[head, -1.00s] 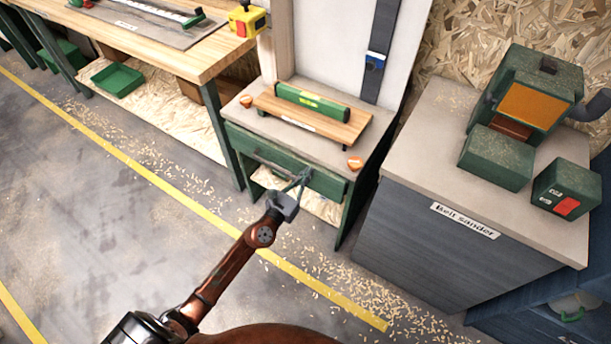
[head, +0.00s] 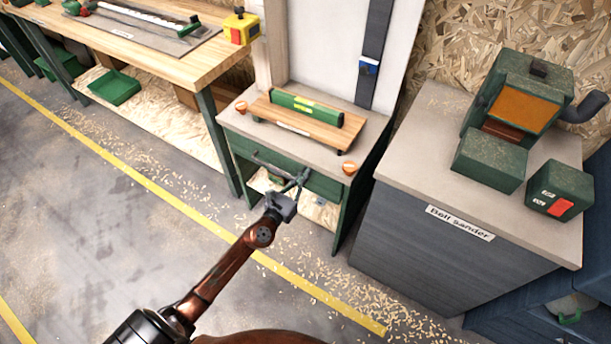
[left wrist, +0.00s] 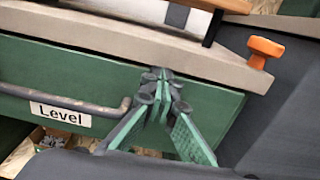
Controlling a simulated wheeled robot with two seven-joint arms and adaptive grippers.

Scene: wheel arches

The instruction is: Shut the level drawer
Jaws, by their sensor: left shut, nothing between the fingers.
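The level drawer (head: 324,186) has a green front with a dark bar handle (head: 262,162), under the grey top of a small green stand. In the left wrist view, its front (left wrist: 205,95) carries a white "Level" label (left wrist: 60,115) and lies close beneath the top's edge, with no clear gap visible. My left gripper (head: 303,174) is shut and empty, its fingertips at the drawer front just right of the handle's end. In the left wrist view, the fingertips (left wrist: 161,84) appear to touch the front; exact contact is hard to tell. My right gripper is out of view.
A green level (head: 306,107) lies on a wooden board on the stand, with orange knobs (head: 348,168) near the corners. The belt sander cabinet (head: 440,250) stands close on the right, a workbench (head: 150,62) on the left. The floor in front is open.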

